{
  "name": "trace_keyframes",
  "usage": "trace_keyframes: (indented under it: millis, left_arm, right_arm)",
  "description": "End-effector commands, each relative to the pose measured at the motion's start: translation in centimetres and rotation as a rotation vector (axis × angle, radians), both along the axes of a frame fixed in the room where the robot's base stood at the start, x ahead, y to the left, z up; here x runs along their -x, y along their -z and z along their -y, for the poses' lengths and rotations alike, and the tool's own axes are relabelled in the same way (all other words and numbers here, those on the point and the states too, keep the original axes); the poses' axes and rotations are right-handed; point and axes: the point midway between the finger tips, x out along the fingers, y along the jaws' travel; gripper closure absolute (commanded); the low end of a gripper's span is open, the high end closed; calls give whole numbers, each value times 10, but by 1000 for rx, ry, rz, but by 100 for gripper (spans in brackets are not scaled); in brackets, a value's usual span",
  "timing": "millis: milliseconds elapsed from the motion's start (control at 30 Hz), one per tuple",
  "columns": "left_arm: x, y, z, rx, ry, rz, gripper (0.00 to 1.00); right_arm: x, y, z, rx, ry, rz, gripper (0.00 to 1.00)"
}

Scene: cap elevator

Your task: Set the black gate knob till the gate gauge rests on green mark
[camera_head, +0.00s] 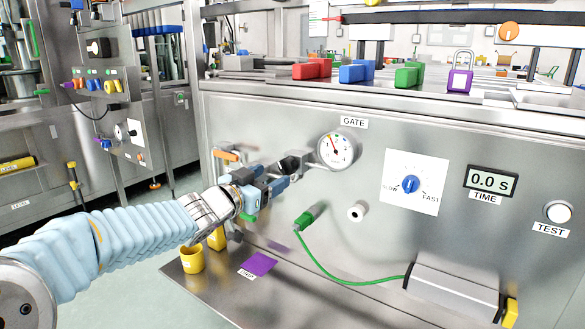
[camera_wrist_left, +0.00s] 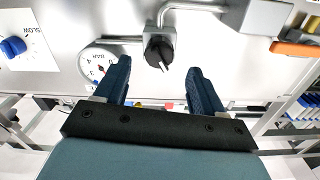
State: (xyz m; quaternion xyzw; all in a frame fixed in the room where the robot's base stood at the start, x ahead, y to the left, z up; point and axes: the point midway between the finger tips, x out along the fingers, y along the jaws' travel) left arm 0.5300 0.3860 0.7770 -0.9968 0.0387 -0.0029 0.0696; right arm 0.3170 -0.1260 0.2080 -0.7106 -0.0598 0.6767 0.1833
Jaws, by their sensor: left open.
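The round white gate gauge (camera_head: 337,149) sits on the steel panel under the GATE label. Its needle points up and slightly left; I cannot make out the green mark at this size. The gauge also shows in the left wrist view (camera_wrist_left: 97,64), partly behind a finger. The black gate knob (camera_wrist_left: 158,52) is on a steel pipe fitting beside the gauge, with a pale pointer line. My left gripper (camera_head: 277,182) is open in front of the knob, its blue fingers on either side with gaps visible in the wrist view. In the head view the gripper mostly hides the knob.
An orange-handled lever (camera_head: 227,155) is left of the gripper. A blue SLOW/FAST dial (camera_head: 410,184), a timer (camera_head: 491,181) and a TEST button (camera_head: 558,212) are to the right. A green plug (camera_head: 309,216) and white socket (camera_head: 357,211) lie below the gauge.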

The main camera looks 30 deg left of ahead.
Motion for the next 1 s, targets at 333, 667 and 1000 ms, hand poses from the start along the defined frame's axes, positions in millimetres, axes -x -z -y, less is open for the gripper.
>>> trace_keyframes:
  millis: [333,667,1000]
  left_arm:
    - [-73,2,6,0,1,-1,31]
    - [-92,0,8,1,0,0,31]
    - [-92,0,7,1,0,0,58]
  right_arm:
    - [0,8,-1,-2,-2,-1,57]
    - [0,9,-1,-2,-2,-2,57]
    - [0,9,-1,-2,-2,-1,57]
